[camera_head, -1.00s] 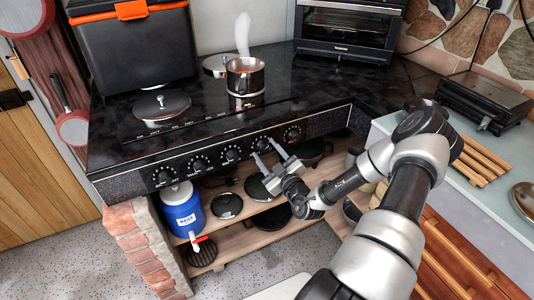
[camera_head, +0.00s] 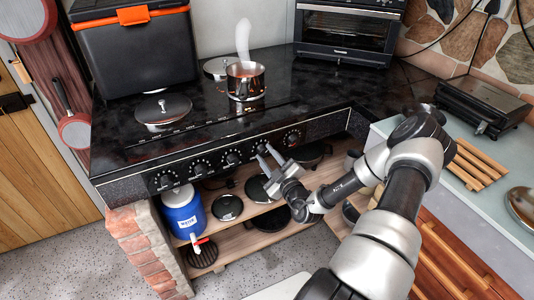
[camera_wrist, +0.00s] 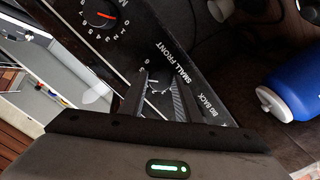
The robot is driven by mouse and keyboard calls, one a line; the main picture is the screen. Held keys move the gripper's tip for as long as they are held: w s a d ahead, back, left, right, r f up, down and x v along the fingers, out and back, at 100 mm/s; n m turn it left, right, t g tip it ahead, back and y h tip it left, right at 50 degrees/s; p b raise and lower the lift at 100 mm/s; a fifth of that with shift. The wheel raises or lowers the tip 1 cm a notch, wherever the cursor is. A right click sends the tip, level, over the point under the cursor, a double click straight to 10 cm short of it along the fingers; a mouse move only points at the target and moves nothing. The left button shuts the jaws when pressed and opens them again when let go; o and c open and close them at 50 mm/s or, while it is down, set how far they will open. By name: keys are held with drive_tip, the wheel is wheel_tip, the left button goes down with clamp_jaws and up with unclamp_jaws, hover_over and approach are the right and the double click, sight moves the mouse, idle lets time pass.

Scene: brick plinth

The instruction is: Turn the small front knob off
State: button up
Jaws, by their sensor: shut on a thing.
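The small front knob (camera_wrist: 160,88) sits between my fingertips in the wrist view, beside the printed words "SMALL FRONT". In the head view the knob (camera_head: 262,144) is on the stove's front panel, next to the rightmost knob. My gripper (camera_head: 267,152) reaches it from the front. It also shows in the wrist view (camera_wrist: 160,95), with a finger on each side of the knob, shut on it. The fingers hide much of the knob's dial, so its pointer setting cannot be read.
Another knob (camera_wrist: 103,18) with a red mark is close by. A steaming pot (camera_head: 245,80) stands on the black cooktop (camera_head: 310,85). A lidded pan (camera_head: 162,107) is at left. A blue water jug (camera_head: 183,212) stands on the shelf below the panel.

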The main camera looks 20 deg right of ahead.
drive_tip(key=n+p, duration=0.2)
drive_tip(key=n, duration=0.1)
drive_tip(key=shift+r+n, duration=0.15)
drive_tip(key=shift+n, duration=0.25)
drive_tip(key=n+p, duration=0.2)
drive_tip(key=n, duration=0.1)
drive_tip(key=n+p, duration=0.2)
drive_tip(key=n, duration=0.5)
drive_tip(key=shift+p, duration=0.35)
drive_tip(key=n+p, duration=0.1)
drive_tip(key=n, duration=0.2)
drive_tip(key=shift+n, duration=0.3)
drive_tip(key=n, duration=0.3)
drive_tip(key=shift+n+p, duration=0.3)
drive_tip(key=shift+p, duration=0.05)
drive_tip(key=n, duration=0.6)
drive_tip(key=shift+n+p, duration=0.3)
drive_tip(key=shift+p, duration=0.1)
